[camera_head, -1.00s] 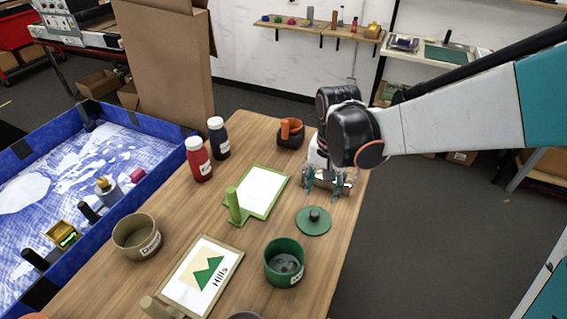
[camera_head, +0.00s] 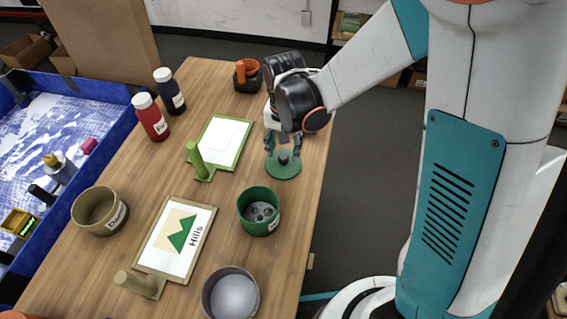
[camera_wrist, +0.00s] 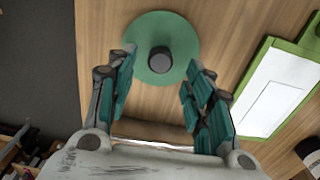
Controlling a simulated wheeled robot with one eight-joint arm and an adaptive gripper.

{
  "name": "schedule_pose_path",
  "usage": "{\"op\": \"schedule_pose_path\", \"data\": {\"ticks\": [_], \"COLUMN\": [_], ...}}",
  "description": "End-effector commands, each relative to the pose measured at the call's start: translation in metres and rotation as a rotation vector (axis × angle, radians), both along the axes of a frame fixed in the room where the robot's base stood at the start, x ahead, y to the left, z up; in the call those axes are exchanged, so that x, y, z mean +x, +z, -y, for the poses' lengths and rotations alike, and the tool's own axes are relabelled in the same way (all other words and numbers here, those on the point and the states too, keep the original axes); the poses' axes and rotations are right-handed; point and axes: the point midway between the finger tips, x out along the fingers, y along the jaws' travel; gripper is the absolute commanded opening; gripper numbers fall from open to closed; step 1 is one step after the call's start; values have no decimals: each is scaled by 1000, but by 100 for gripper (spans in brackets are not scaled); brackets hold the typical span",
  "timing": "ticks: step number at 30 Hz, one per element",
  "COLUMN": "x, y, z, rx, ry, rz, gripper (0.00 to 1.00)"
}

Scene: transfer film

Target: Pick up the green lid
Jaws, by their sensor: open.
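The green lid (camera_head: 283,172) is a flat round disc with a dark knob in its middle. It lies on the wooden table near the right edge, behind the green pot (camera_head: 259,212). In the wrist view the lid (camera_wrist: 151,30) lies just beyond my fingertips, with its black knob (camera_wrist: 160,59) centred between them. My gripper (camera_head: 284,147) is open and empty, pointing down at the far side of the lid. In the wrist view the gripper's fingers (camera_wrist: 158,68) stand on either side of the knob. I cannot tell whether they touch the lid.
A green-framed screen (camera_head: 219,142) lies left of the lid. A Hills screen (camera_head: 177,239), a tan pot (camera_head: 100,211) and a grey bowl (camera_head: 230,296) stand nearer. Red (camera_head: 151,118) and dark bottles (camera_head: 169,91) and an orange-and-black item (camera_head: 247,75) stand farther back.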

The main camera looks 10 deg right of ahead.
Motion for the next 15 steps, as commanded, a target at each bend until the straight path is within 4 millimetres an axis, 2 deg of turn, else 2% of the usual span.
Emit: {"op": "schedule_pose_path", "data": {"ticks": [1,6,15], "x": [-2,-5,-5], "y": [-11,-33,-39], "z": [-1,-1,-1], "rx": [0,0,0], "ry": [1,0,0], "rz": [0,0,0], "gripper": [47,47,47]}}
